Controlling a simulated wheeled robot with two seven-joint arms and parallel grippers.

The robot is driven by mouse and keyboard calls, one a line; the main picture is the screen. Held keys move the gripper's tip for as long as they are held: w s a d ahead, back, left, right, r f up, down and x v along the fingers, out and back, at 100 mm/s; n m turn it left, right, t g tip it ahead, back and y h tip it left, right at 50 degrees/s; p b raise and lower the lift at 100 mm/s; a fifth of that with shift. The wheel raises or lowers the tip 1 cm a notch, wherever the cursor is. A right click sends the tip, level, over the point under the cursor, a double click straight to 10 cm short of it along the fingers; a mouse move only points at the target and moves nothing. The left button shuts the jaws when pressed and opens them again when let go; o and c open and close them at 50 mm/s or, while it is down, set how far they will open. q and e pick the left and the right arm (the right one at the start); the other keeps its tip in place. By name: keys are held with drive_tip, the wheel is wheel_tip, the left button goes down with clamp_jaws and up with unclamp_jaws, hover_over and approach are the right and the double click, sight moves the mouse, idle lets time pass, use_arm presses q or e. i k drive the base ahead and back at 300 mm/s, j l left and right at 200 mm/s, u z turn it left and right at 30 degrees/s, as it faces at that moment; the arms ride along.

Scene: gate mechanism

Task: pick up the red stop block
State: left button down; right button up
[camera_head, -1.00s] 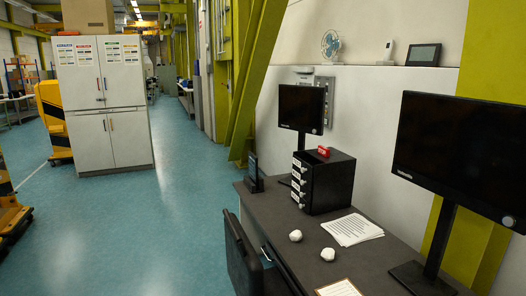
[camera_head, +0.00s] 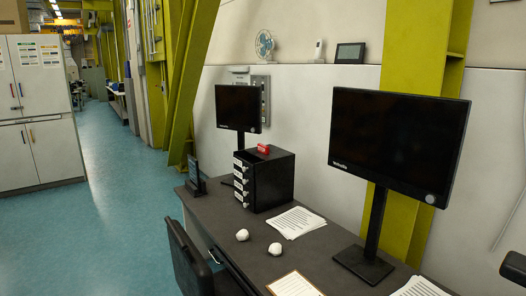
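A small red block (camera_head: 264,148), which looks like the red stop block, rests on top of a black drawer box (camera_head: 274,181). The box stands on a dark desk (camera_head: 224,212), with several labelled drawers on its left-facing side. Neither of my grippers can be made out in the head view.
A chair (camera_head: 190,258) stands at the desk's front. Two monitors (camera_head: 238,108) (camera_head: 398,147) stand on the desk. Papers (camera_head: 295,222), a clipboard (camera_head: 295,285) and two white crumpled balls (camera_head: 242,235) (camera_head: 275,249) lie nearby. Open blue floor (camera_head: 125,215) is at left.

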sight(262, 148)
drive_tip(key=u, duration=0.9)
drive_tip(key=i+j+u, duration=0.4)
drive_tip(key=i, duration=0.2)
drive_tip(key=i+u, duration=0.35)
drive_tip(key=i, duration=0.25)
drive_tip(key=i+l+z, duration=0.1)
drive_tip(key=i+z, duration=0.15)
drive_tip(key=i, duration=1)
drive_tip(key=i+j+z, duration=0.25)
drive_tip(key=i, duration=1)
drive_tip(key=i+l+z, duration=0.1)
drive_tip(key=i+z, duration=0.2)
drive_tip(key=i, duration=0.2)
drive_tip(key=i+z, duration=0.3)
drive_tip(key=i, duration=0.2)
drive_tip(key=i+j+z, duration=0.25)
drive_tip(key=i, duration=0.25)
drive_tip(key=i+j+z, duration=0.3)
drive_tip(key=i, duration=0.15)
drive_tip(key=i+l, duration=0.05)
drive_tip(key=l, duration=0.05)
